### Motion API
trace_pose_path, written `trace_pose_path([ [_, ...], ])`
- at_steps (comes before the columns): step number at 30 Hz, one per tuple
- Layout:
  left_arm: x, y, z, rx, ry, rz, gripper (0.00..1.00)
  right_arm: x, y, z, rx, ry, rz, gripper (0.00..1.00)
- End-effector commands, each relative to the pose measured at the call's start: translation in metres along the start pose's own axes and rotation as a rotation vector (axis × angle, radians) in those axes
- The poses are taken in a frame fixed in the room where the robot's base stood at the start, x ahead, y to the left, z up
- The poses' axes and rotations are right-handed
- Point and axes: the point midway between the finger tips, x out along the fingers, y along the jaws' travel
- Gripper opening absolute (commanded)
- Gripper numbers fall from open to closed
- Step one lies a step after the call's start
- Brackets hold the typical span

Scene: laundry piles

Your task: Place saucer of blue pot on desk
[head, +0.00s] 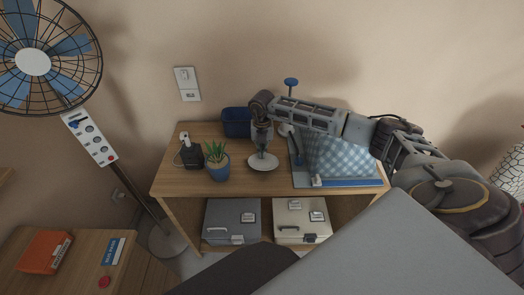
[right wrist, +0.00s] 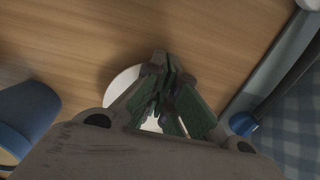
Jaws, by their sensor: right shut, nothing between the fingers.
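A small white saucer (head: 263,162) lies on the wooden desk (head: 188,185), to the right of the blue pot (head: 218,171) and apart from it. The pot stands upright with a green succulent in it. My right gripper (head: 262,153) points down at the saucer, shut and empty; whether its tips touch the saucer I cannot tell. In the right wrist view the shut fingers (right wrist: 163,62) cover part of the saucer (right wrist: 120,86). The blue pot (right wrist: 28,118) shows at the left there. My left gripper is not in view.
A blue checked cloth (head: 345,155) on a board fills the desk's right side. A fan (head: 34,62) stands left. Boxes (head: 232,220) sit on the lower shelf.

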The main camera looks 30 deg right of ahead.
Motion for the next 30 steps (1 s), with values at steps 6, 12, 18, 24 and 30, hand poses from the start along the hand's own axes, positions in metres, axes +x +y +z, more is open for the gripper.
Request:
trace_pose_path([
  [6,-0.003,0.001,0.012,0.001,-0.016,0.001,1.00,-0.002,0.000,-0.001,0.000,0.002,-0.001,0.00],
  [12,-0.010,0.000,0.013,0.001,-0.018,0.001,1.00,-0.013,0.000,-0.001,0.000,0.002,-0.001,0.00],
  [18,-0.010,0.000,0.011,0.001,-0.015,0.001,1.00,-0.014,0.000,-0.001,0.000,0.002,-0.001,0.00],
  [24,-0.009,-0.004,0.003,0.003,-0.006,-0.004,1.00,-0.014,0.000,0.000,0.000,0.001,0.000,0.00],
  [30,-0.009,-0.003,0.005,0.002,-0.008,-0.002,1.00,-0.024,0.001,0.000,0.000,0.000,0.002,0.00],
])
